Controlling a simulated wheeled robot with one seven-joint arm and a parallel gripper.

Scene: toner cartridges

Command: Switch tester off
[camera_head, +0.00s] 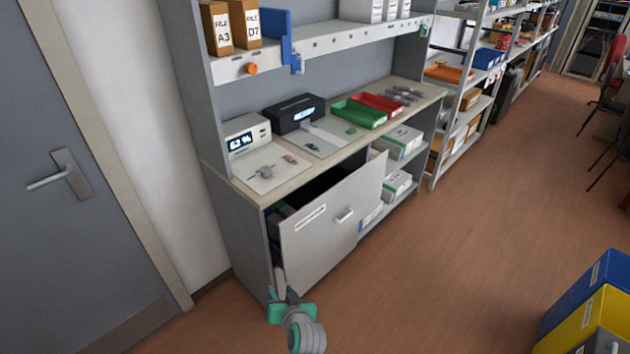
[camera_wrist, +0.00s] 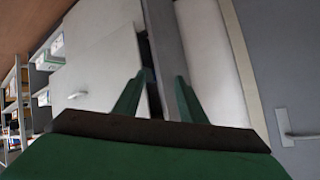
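On the bench, a white device (camera_head: 247,133) has a lit display reading about 63 %. A black device (camera_head: 295,112) with a lit display stands just right of it. I cannot tell which one is the tester, and no switch can be made out. My gripper (camera_head: 280,287) is low in front of the bench, well below both devices, near the lower left edge of the pulled-out drawer (camera_head: 318,240). In the wrist view its two green fingers (camera_wrist: 158,98) are apart, with a grey panel edge showing between and beyond them. It appears empty.
The drawer juts out from the bench (camera_head: 265,200) and has a handle (camera_head: 344,215). Green (camera_head: 358,114) and red (camera_head: 380,103) trays lie on the bench top. A grey door (camera_head: 75,240) is at left. Blue and yellow bins (camera_head: 590,310) stand lower right. Open floor lies between.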

